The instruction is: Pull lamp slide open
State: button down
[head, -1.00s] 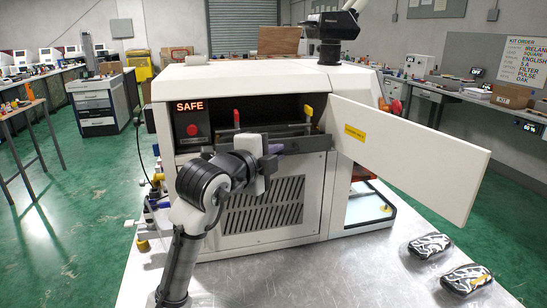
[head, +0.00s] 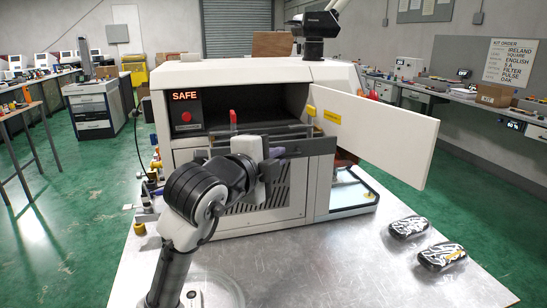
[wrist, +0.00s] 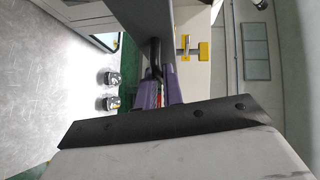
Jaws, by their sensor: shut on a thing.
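The lamp slide (head: 305,146) is a dark drawer-like front in the white machine's open bay. It stands out in front of the bay, with a red lever (head: 233,117) and a yellow lever (head: 311,110) at its top. My gripper (head: 272,154) is at the slide's front, its purple fingers partly hidden by my wrist. In the wrist view, my gripper's purple fingers (wrist: 158,92) are shut around a dark handle bar (wrist: 154,52). The grip's exact contact is partly hidden there.
The machine's white door (head: 385,140) stands open to the right of the bay. A lit SAFE panel (head: 184,97) is at the bay's left. Two black-and-white patterned objects (head: 409,227) (head: 441,256) lie on the metal table (head: 330,265). The table's front middle is clear.

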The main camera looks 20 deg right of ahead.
dwell(0.3)
jog(key=c, duration=1.8)
grip_release()
jog(key=shift+s+a, duration=0.1)
jog(key=b+v, duration=0.3)
jog(key=v, duration=1)
jog(key=shift+s+a, duration=0.2)
jog(key=shift+s, duration=0.05)
